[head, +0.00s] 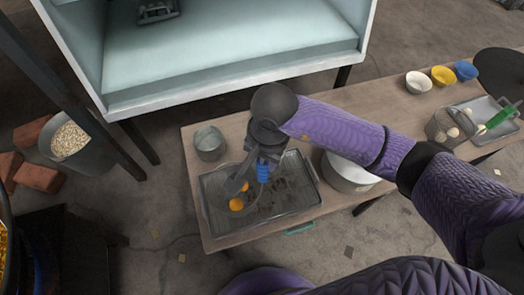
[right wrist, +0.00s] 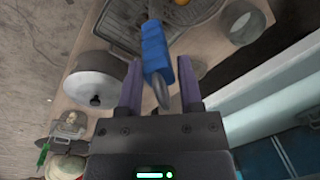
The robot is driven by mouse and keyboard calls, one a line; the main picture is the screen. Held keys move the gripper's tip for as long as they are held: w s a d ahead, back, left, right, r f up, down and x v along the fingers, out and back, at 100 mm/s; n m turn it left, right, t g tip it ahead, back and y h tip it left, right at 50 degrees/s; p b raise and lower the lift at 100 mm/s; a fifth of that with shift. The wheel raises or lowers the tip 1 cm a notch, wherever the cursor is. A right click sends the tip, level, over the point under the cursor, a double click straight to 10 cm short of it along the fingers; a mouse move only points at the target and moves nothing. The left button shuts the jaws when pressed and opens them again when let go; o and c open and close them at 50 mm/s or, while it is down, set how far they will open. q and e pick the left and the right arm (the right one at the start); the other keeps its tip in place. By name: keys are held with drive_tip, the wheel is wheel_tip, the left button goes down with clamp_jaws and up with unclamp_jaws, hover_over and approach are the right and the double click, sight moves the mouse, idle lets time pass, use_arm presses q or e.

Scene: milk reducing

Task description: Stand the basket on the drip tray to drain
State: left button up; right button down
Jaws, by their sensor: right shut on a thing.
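My right gripper (head: 262,160) is shut on a blue handle (head: 263,172) above a dark shallow tray (head: 207,215) on the wooden table. In the right wrist view the blue handle (right wrist: 155,50) sits between the fingers, with a pointed metal end towards the wrist. What its far end joins is not clear. Two orange pieces (head: 236,204) show at the tray, beside the gripper. A grey basket-like container (head: 433,130) with pale pieces stands at the table's right end, next to a light metal tray (head: 505,127). I cannot tell which tray is the drip tray. My left gripper is not in view.
A small metal pot (head: 209,143) stands behind the dark tray, and a larger round pot (head: 345,175) stands to its right. White, yellow and blue bowls (head: 443,75) line the back right. A green-handled tool (head: 498,117) lies on the light tray. A large pale open box (head: 230,50) is behind the table.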

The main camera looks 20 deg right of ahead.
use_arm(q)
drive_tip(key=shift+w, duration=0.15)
use_arm(e)
drive_tip(key=shift+r, duration=0.1)
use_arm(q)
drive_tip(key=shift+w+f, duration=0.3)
use_arm(e)
drive_tip(key=shift+f, duration=0.3)
drive_tip(key=shift+c, duration=0.9)
unclamp_jaws()
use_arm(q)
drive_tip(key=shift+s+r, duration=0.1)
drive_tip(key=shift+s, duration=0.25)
